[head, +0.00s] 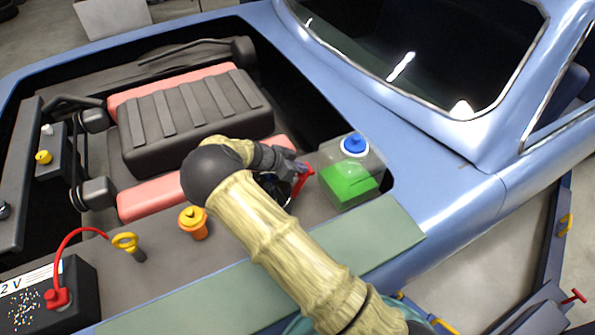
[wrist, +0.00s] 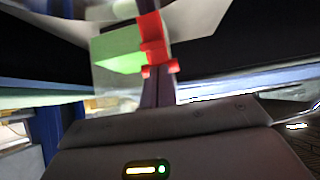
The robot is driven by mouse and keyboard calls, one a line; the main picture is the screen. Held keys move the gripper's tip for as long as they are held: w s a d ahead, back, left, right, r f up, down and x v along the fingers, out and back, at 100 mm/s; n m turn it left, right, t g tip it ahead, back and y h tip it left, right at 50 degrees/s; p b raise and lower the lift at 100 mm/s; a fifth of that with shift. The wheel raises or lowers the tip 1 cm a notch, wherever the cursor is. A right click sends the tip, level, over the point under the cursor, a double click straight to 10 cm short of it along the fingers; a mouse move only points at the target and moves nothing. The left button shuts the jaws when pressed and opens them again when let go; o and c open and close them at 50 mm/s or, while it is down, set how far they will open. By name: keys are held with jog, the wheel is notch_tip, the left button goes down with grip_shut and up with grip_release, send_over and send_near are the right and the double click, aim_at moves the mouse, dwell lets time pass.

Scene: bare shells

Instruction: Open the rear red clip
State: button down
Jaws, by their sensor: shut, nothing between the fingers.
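A red clip (head: 302,182) shows in the head view just left of the clear tank with green liquid. My gripper (head: 300,168) is right at it, its fingers touching or overlapping it from this angle. In the wrist view, red parts (wrist: 153,38) show at the tips of my gripper (wrist: 157,75), in front of the green tank. The fingers are together with nothing held between them. My arm hides part of the area below the clip.
The blue-capped tank (head: 349,184) stands close right of my gripper. A black ribbed engine cover (head: 195,118) lies to the left. An orange cap (head: 194,222), a yellow dipstick handle (head: 125,242) and a battery (head: 40,300) with a red cable are at front left.

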dwell(0.5)
jog(key=shift+s+a+f+b, duration=0.1)
jog(key=shift+s+a+b, duration=0.25)
jog(key=shift+a, duration=0.25)
jog(key=b+v, duration=0.2)
jog(key=v, duration=1.2)
jog(key=shift+s+a+f, duration=0.1)
jog(key=shift+s, duration=0.05)
